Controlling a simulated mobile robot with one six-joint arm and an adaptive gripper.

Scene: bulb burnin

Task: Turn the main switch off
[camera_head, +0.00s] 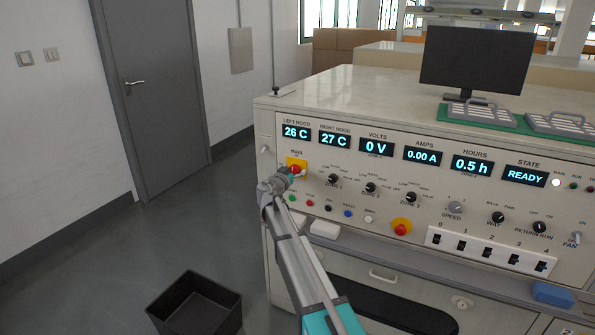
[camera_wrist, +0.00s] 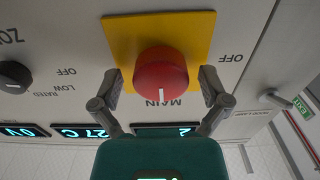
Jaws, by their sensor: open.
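The main switch is a red round knob (camera_wrist: 162,76) on a yellow plate (camera_wrist: 195,28), with an upside-down MAIN label beside it in the wrist view. A white mark on the knob points toward that label; an OFF label stands to the right of the plate there. In the head view the knob (camera_head: 295,170) is at the panel's left end, partly hidden by my gripper (camera_head: 279,180). My gripper (camera_wrist: 161,84) is open, with one finger on each side of the knob. Whether the fingers touch it I cannot tell.
Panel displays read 26 C, 27 C, 0 V, 0.00 A, 0.5 h and READY (camera_head: 525,174). Zone knobs (camera_head: 332,179) and small push buttons lie close to the right. A red emergency button (camera_head: 401,226) sits lower right. A black bin (camera_head: 194,305) stands on the floor.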

